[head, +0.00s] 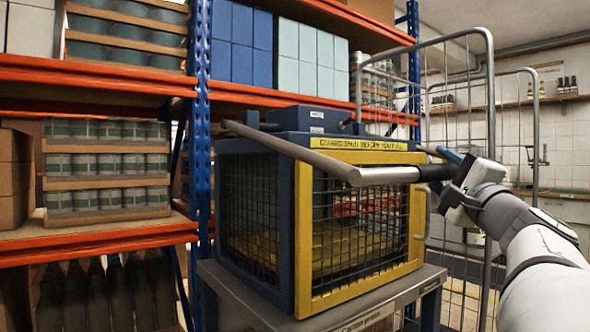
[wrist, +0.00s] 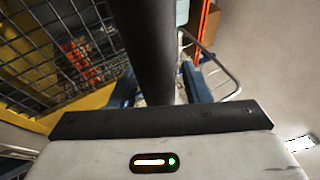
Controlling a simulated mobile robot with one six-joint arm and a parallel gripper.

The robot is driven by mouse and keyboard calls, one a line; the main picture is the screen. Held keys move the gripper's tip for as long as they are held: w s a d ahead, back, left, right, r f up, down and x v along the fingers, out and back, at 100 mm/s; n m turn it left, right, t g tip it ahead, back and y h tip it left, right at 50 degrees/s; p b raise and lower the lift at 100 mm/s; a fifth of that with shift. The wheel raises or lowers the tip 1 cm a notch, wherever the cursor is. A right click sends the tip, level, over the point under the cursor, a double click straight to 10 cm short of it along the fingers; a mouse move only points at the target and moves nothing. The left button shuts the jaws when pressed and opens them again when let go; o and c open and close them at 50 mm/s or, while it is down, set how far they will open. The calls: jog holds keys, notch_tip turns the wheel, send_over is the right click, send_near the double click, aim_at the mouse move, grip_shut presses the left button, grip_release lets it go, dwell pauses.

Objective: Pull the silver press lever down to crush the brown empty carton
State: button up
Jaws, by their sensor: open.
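The silver press lever (head: 380,175) is a bent bar across the front of the blue and yellow mesh-sided press (head: 303,240). It runs from the upper left to a black grip (head: 436,172) at the right, near the height of the press top. My gripper (head: 446,168) is at this black grip, with its jaws open. In the wrist view the dark grip (wrist: 152,45) runs between the two blue fingers; I cannot tell whether they touch it. I cannot make out the brown carton behind the mesh; only reddish patches show there.
The press stands on a grey table (head: 375,310). A wire roll cage (head: 490,90) stands close behind my gripper and arm. Orange and blue shelving (head: 100,238) with jars and boxes fills the left and back. A wall shelf (head: 550,100) is at far right.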

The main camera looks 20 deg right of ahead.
jog(key=shift+p+v, duration=0.7)
jog(key=shift+v, duration=3.2)
jog(key=shift+s, duration=0.15)
